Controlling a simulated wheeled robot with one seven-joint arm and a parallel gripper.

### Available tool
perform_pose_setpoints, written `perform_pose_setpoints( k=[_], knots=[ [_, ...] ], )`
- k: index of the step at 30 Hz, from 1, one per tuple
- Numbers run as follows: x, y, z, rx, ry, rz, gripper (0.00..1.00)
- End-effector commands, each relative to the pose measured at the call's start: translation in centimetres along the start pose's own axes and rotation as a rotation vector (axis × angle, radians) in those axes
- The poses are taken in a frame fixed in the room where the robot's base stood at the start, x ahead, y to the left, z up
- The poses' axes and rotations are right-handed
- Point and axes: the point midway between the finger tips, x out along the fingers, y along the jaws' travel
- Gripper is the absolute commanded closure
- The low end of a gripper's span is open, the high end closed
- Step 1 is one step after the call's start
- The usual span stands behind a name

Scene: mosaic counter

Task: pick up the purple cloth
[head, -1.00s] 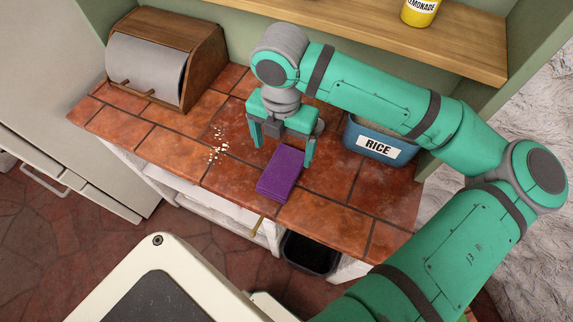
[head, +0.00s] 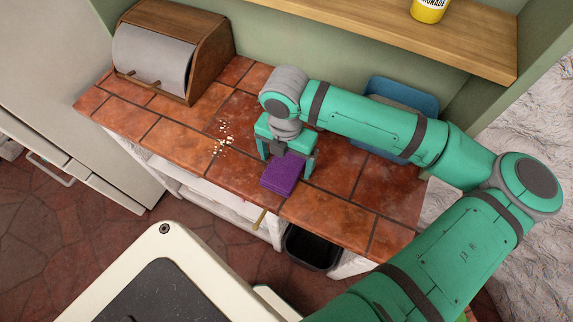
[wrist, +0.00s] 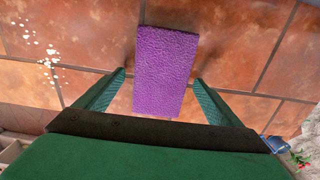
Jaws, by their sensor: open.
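The purple cloth (head: 284,176), a thick folded rectangle, lies flat on the tiled counter (head: 340,222) near its front edge. My gripper (head: 286,166) is low over it, pointing down, with its jaws open. In the wrist view the cloth (wrist: 166,62) extends between the two fingers of my gripper (wrist: 159,77). One finger stands on each side of it, with a gap on both sides. The cloth's near end shows between the fingers and its far end reaches beyond their tips. I cannot tell how high the fingertips are above the counter.
A blue container (head: 412,93) stands behind my forearm, partly hidden. A wooden bread box (head: 205,55) is at the back left. Crumbs (head: 223,137) lie left of the cloth. A shelf (head: 385,28) with a yellow lemonade container (head: 429,9) runs above. A black bin (head: 312,248) is below the counter.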

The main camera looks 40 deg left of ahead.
Motion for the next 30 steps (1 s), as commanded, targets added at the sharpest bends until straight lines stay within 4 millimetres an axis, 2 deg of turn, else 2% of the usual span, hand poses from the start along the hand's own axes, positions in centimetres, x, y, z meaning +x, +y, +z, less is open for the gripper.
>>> perform_pose_setpoints(
  k=[1,2,7,20,23,26,30],
  knots=[
    [0.0,-0.1,0.0,0.001,0.000,0.000,0.12],
    [0.0,-0.1,0.0,0.001,0.000,0.000,0.17],
    [0.0,-0.1,0.0,0.003,0.000,0.000,0.57],
    [-0.6,0.0,0.0,0.000,0.000,0.001,0.57],
    [-1.5,0.0,0.0,-0.001,-0.001,0.001,0.57],
    [-3.3,0.1,0.0,-0.002,-0.002,0.002,0.57],
    [-6.1,1.4,-2.2,-0.010,-0.002,0.003,0.57]
  ],
)
